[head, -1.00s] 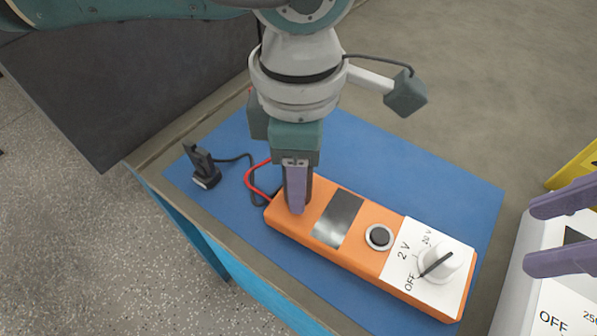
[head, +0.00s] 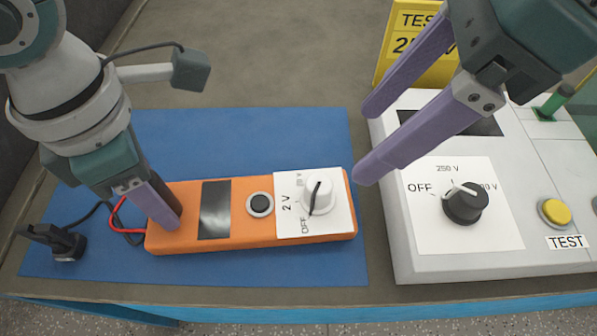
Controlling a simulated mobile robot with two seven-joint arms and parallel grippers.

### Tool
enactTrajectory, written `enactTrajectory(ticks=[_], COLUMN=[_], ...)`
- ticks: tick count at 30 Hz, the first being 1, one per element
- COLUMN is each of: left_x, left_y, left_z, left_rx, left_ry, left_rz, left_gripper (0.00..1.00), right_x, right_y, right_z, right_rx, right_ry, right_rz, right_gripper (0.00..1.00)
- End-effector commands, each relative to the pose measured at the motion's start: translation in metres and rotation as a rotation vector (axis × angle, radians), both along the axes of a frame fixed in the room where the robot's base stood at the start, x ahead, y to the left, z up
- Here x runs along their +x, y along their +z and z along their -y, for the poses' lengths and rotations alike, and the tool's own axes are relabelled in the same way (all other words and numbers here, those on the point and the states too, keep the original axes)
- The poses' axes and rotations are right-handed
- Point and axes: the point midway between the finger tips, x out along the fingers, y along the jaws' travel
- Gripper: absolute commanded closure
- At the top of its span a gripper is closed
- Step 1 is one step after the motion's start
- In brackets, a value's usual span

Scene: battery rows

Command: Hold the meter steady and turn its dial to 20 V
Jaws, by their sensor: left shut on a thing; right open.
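My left gripper (head: 160,222) is shut on the meter's left end. My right gripper (head: 365,145) is open and empty, above and right of the dial, between meter and grey box.
A grey test box (head: 400,250) with a black dial (head: 465,203) and a yellow TEST button (head: 554,212) stands at the right. A yellow sign (head: 396,22) is behind it. A black clip (head: 60,240) with red and black leads lies at the left.

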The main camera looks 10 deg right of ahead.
Motion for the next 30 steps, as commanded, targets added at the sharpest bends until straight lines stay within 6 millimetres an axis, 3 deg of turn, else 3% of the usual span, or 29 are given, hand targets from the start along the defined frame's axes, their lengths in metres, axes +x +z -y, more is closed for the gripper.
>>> enactTrajectory(ticks=[5, 12, 18, 30], left_x=[0.000, 0.000, 0.000, 0.000], left_y=[0.000, 0.000, 0.000, 0.000], left_z=[0.000, 0.000, 0.000, 0.000], left_rx=[0.001, 0.001, 0.001, 0.001], left_ry=[0.000, 0.000, 0.000, -0.001], left_rz=[0.000, 0.000, 0.000, 0.000], left_gripper=[1.00, 1.00, 1.00, 1.00], right_x=[0.001, 0.007, 0.012, 0.014], right_y=[-0.021, -0.069, -0.097, -0.108], right_z=[-0.009, -0.028, -0.039, -0.043], right_rx=[0.004, 0.004, 0.003, 0.003], right_ry=[-0.018, -0.017, -0.017, -0.014], right_rz=[-0.005, -0.005, -0.002, 0.002], right_gripper=[0.31, 0.31, 0.31, 0.31])
